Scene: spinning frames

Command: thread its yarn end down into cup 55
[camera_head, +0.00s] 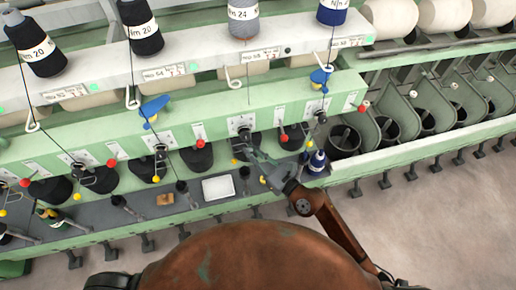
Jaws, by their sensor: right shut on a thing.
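My right gripper (256,157) reaches in from the lower right over the grey rail, with its fingertips at the front of a dark round cup (238,144) under a green panel. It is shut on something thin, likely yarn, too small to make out. Above this station stands a grey yarn cone marked Nm 24 (243,18), with a white hook guide (234,84) below it. The station labels, such as the white label (261,55), are too small to read surely, so I cannot tell which cup is 55. My left gripper is out of view.
A blue bobbin (316,161) stands right of my gripper. A white tray (218,188) and a small brown block (165,199) lie on the rail to the left. Red-tipped levers (200,144) stick out of the panels. Open black pots (386,128) line the right; the floor (430,215) is clear.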

